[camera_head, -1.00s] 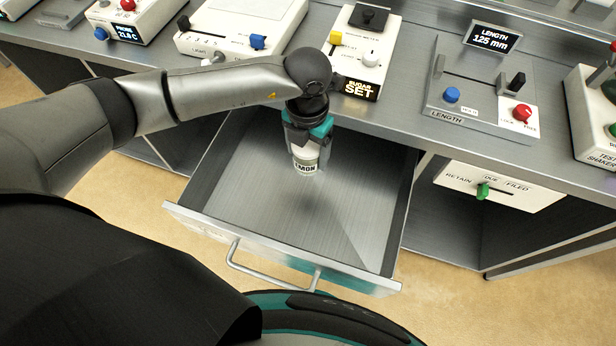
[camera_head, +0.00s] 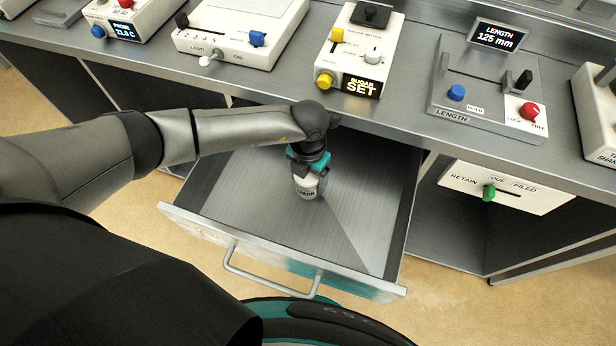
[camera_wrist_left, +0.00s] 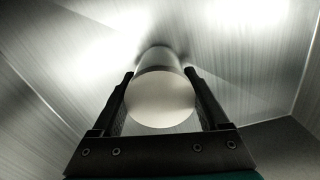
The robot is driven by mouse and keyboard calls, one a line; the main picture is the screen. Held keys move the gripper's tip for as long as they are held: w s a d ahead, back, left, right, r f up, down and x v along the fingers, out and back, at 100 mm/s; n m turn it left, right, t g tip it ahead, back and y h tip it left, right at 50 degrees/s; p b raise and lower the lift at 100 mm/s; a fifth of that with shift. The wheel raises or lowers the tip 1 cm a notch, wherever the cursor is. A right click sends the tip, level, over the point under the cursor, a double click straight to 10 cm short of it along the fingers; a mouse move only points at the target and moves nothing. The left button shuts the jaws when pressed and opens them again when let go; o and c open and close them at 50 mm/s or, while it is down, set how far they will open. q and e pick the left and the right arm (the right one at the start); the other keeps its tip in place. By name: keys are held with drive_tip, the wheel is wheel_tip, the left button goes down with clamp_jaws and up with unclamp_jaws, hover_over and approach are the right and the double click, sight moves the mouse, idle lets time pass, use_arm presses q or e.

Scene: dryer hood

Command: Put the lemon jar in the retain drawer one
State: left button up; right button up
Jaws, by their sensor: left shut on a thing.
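The lemon jar (camera_head: 307,187) is a small white jar with a dark-lettered label, inside the open drawer (camera_head: 355,243). My left gripper (camera_head: 308,172) points down and is shut on the jar. The left wrist view shows the jar's pale round top (camera_wrist_left: 160,98) between the two fingers, with the drawer's metal floor beyond. The jar is at or very close to the drawer floor; I cannot tell whether it touches. No other thing shows in the drawer. My right gripper is not in view.
The counter edge overhangs the drawer's back. On the counter stand a sugar meter (camera_head: 357,50) and a length gauge (camera_head: 485,95). A white panel marked RETAIN, DUE and FILED (camera_head: 505,187) with a green knob (camera_head: 489,192) is right of the drawer. The drawer handle (camera_head: 270,272) faces me.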

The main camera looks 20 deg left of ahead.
use_arm(q)
drive_tip(key=shift+f, duration=0.1)
drive_tip(key=o, duration=1.5)
wheel_tip(320, 180, up, 12)
drive_tip(key=shift+r+p, duration=0.15)
drive_tip(key=shift+p, duration=1.05)
